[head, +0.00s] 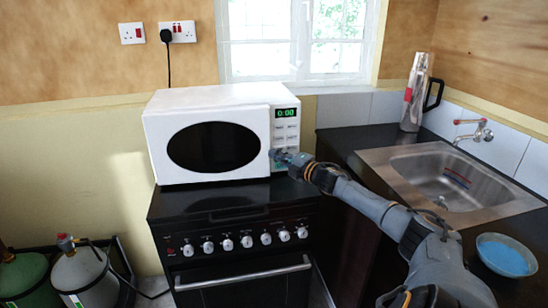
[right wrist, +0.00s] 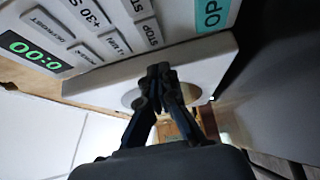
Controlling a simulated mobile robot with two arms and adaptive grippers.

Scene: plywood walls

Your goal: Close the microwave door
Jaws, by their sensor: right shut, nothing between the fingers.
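The white microwave (head: 205,97) stands on the black cooker at the middle of the head view. Its door (head: 160,150) has a dark oval window and looks shut or almost shut; I cannot tell whether a small gap remains. My right gripper (head: 279,156) is shut and empty, at the door's right edge beside the control panel (head: 287,131). In the right wrist view, the closed fingertips (right wrist: 158,72) are in front of the white door (right wrist: 205,70), touching or very near it. The panel's buttons and green 0:00 display show above. My left gripper is not in view.
The black cooker (head: 235,219) has a row of knobs and a front rail. A sink (head: 450,180) and a blue bowl (head: 506,255) are on the right counter. A metal flask (head: 415,95) stands behind. Gas cylinders (head: 80,272) stand at the lower left.

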